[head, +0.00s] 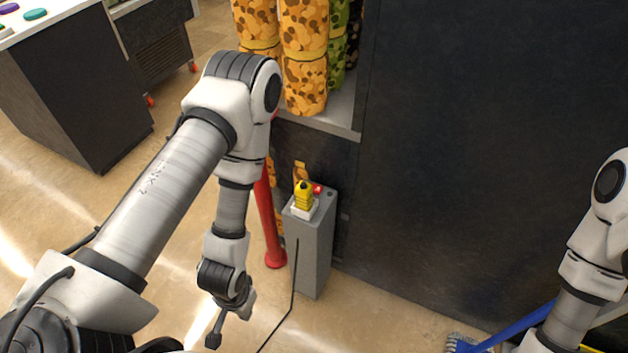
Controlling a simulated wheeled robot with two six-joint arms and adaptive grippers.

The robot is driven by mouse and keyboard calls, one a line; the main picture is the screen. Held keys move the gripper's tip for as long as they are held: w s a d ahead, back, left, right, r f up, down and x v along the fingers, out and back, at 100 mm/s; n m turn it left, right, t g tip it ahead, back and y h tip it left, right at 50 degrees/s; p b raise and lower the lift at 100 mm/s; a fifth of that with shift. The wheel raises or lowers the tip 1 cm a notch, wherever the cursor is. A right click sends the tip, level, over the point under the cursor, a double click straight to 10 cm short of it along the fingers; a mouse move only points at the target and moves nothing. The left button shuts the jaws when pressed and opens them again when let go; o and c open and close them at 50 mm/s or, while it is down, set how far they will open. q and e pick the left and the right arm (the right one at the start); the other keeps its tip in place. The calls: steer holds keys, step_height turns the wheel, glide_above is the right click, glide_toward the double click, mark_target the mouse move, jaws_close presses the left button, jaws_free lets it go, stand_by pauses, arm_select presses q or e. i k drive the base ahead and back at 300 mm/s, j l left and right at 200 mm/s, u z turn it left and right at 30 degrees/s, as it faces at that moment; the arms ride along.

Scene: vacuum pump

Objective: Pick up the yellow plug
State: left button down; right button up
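The yellow plug (304,192) stands upright on a small white base (301,212) on top of a narrow grey pedestal (313,255). A small red part (318,188) is beside it on the pedestal top. My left gripper (228,325) hangs below the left wrist, lower than the plug in the picture and to its left, clear of the pedestal. I see it from an angle that does not show how far apart its fingers are. My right arm comes in at the right edge. Its gripper is out of view.
A red post (268,215) stands just left of the pedestal. A dark cable (294,285) runs down the pedestal to the floor. A large dark panel (480,150) rises behind and to the right. Patterned rolls (303,60) stand on a shelf. A blue-handled brush (500,338) lies at lower right.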

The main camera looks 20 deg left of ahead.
mark_target(304, 191)
steer(key=k+j+u, duration=0.1)
steer(key=u, duration=0.3)
steer(key=k+j+u, duration=0.1)
steer(key=u, duration=0.25)
steer(key=j+u, duration=0.15)
steer(key=u, duration=0.25)
steer(key=k+j+u, duration=0.1)
steer(key=u, duration=0.25)
steer(key=j, duration=0.1)
